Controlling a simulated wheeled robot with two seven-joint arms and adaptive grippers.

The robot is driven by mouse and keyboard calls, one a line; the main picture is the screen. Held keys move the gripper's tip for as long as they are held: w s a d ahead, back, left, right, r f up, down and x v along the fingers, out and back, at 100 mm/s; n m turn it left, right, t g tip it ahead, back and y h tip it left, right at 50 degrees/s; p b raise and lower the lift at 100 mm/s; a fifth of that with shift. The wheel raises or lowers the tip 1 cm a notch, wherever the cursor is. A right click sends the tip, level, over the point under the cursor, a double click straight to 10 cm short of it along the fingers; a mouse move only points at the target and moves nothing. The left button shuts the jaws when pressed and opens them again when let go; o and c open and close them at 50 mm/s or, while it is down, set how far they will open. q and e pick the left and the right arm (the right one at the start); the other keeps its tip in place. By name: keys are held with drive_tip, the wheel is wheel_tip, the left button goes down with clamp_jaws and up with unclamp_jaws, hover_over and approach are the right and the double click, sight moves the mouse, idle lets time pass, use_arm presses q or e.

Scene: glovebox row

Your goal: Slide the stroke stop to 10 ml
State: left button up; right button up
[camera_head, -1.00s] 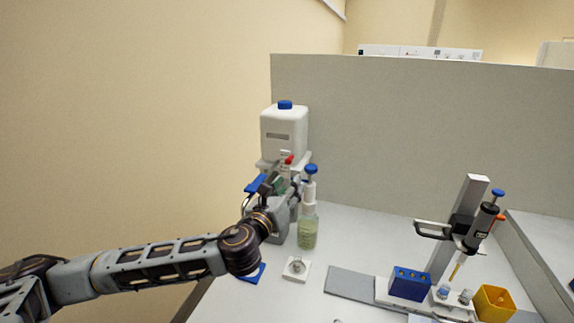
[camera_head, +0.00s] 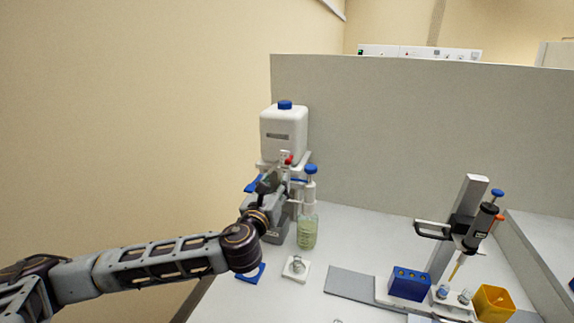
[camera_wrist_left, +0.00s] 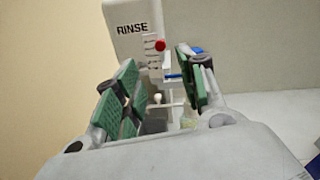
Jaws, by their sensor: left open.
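The red stroke stop (camera_head: 289,159) sits on a small white scale plate below the white jug. In the left wrist view the red stop (camera_wrist_left: 160,45) is beside the right edge of the scale (camera_wrist_left: 152,52), near its top; the scale's figures are too small to read. My left gripper (camera_head: 272,180) is in front of the dispenser, just below the stop. In the left wrist view its green-padded fingers (camera_wrist_left: 158,65) are spread apart with nothing held, and the stop appears beyond and between the fingertips. My right gripper is not in view.
The white jug (camera_head: 284,130) with a blue cap stands on the dispenser; it is marked RINSE. A small white base (camera_head: 296,268) lies in front. A pipette stand (camera_head: 465,225) and blue rack (camera_head: 409,284) are at right.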

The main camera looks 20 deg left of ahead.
sight(287, 163)
use_arm(q)
drive_tip(key=w, duration=0.8)
drive_tip(key=shift+a+p, duration=0.15)
drive_tip(key=shift+p, duration=0.2)
drive_tip(key=shift+w, duration=1.9)
drive_tip(key=shift+w+a, duration=0.1)
drive_tip(key=shift+w, duration=0.6)
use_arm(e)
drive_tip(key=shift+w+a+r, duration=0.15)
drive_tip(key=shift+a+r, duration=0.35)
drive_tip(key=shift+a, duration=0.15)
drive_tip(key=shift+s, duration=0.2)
